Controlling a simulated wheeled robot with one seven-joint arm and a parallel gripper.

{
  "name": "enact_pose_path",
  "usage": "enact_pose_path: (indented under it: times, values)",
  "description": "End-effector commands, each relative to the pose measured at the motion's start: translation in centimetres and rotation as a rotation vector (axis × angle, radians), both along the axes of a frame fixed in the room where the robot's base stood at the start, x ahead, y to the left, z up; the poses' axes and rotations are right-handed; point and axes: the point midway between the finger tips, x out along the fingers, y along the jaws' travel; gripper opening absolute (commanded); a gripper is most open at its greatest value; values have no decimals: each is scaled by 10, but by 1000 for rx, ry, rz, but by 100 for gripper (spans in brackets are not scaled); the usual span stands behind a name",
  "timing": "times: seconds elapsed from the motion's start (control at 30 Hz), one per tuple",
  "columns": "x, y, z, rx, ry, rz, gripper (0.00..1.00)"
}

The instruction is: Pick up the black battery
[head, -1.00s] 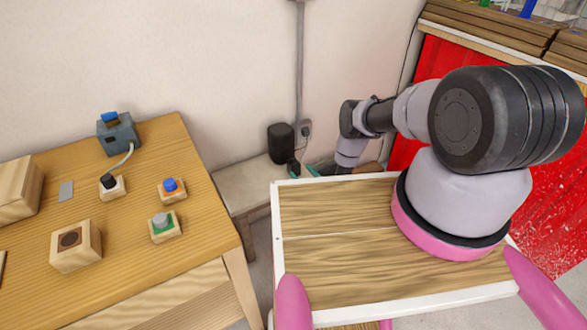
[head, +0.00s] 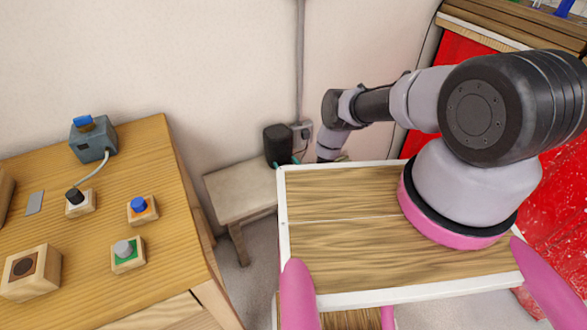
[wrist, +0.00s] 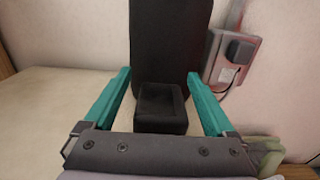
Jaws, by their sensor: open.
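A tall black block (head: 277,142) stands on a small pale bench by the wall in the head view. In the wrist view the tall block (wrist: 171,40) rises straight ahead, and a smaller, low black block (wrist: 161,108) with a recessed top sits in front of it. I cannot tell which of the two is the battery, or whether they are joined. My gripper (wrist: 158,76) is open, its teal fingers on either side of the low block, the tips close to the tall block's base. Nothing is held. In the head view the fingers are mostly hidden by my arm and tray.
The pale bench (head: 236,188) has free room left of the blocks. A grey wall socket box (wrist: 231,55) with a dark plug is close on the right. A wooden table (head: 110,210) with buttons and a grey box (head: 93,140) stands at left. A red panel (head: 560,215) is at right.

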Motion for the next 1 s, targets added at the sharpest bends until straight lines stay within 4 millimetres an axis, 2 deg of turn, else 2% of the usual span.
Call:
enact_pose_path:
  times: [0.3,0.33,0.47,0.5,0.57,0.87,1.0]
  values:
    - [-2,2,0,0,1,-2,90]
    - [-2,2,0,0,1,-2,86]
    - [-2,2,0,0,1,-2,36]
    - [-2,2,0,0,1,-2,21]
    - [-1,2,0,0,0,-2,0]
    - [-1,2,1,0,0,-3,0]
    - [0,2,7,1,-1,-4,0]
